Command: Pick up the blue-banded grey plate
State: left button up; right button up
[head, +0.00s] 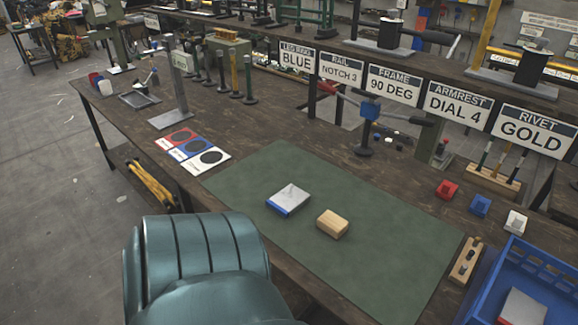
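The blue-banded grey plate (290,194) lies flat on the green mat (365,265), near the mat's middle. Its top is light grey and a blue band runs along its near side. A small light spot or raised bit shows on its top. A light wooden block (332,224) sits on the mat just to the right of the plate, with a narrow gap between them. Nothing covers the plate. Neither of my grippers is in view.
A blue crate (545,262) at the lower right holds a grey plate with a red edge (522,308). Small red (446,190), blue (480,206) and white (515,223) pieces stand behind the mat. Printed cards (192,149) lie left. The mat around the plate is mostly clear.

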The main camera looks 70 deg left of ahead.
aim_at(290, 200)
jog(key=i, duration=0.5)
jog(key=u, duration=2.4)
